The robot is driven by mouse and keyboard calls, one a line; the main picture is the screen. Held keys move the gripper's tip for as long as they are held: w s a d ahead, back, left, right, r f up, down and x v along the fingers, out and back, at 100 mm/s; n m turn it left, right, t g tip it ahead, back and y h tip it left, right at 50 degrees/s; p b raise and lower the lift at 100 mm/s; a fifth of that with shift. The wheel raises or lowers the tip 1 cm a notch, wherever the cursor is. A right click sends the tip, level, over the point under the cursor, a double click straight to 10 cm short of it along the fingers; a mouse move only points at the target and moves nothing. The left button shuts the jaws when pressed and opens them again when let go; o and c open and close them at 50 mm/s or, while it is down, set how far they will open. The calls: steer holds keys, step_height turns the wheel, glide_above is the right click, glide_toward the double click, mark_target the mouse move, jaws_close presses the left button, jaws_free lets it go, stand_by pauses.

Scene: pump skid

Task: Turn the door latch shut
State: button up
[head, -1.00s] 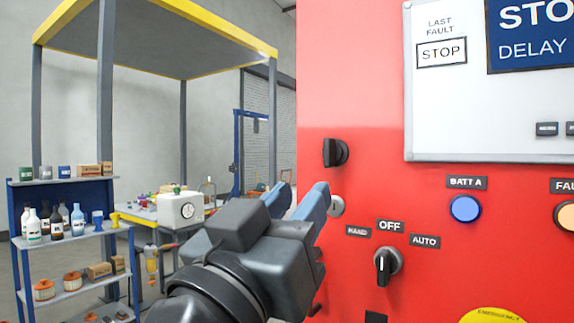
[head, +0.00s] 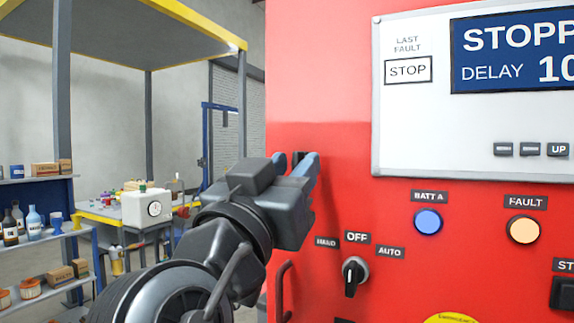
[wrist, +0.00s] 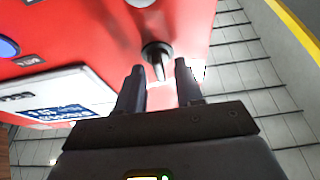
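The door latch is a small black knob with a short handle on the red door. In the head view the latch (head: 298,157) shows only in part between my fingertips. In the wrist view the latch (wrist: 157,52) has a round base, and its handle points down toward my palm. My gripper (head: 294,162) is open, with one finger on each side of the latch. In the wrist view my gripper (wrist: 159,68) shows gaps between both fingers and the handle, so it is not gripping it.
The red door (head: 330,190) bears a display panel (head: 400,120), a blue lamp (head: 428,221), an orange lamp (head: 523,229) and an OFF selector switch (head: 354,275). A bench with a white container (head: 147,208) stands at left, away from the door.

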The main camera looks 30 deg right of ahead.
steer(key=shift+c, duration=0.3)
jaws_close()
steer(key=shift+f+m+b, duration=0.2)
steer(key=shift+m+b, duration=0.3)
steer(key=shift+b, duration=0.5)
steer(key=shift+w+a+r+m+g+y+b, duration=0.15)
steer(key=shift+m+g+b, duration=1.4)
steer(key=shift+m+b, duration=1.85)
steer(key=shift+s+d+r+m+g+y+b, duration=0.15)
steer(key=shift+m+g+b, duration=1.35)
steer(key=shift+m+b, duration=1.85)
steer(key=shift+w+a+r+m+g+y+b, duration=0.15)
steer(key=shift+m+g+b, duration=1.4)
steer(key=shift+m+b, duration=1.85)
steer(key=shift+f+m+p, duration=0.1)
steer(key=shift+m+p, duration=0.5)
steer(key=shift+m, duration=0.15)
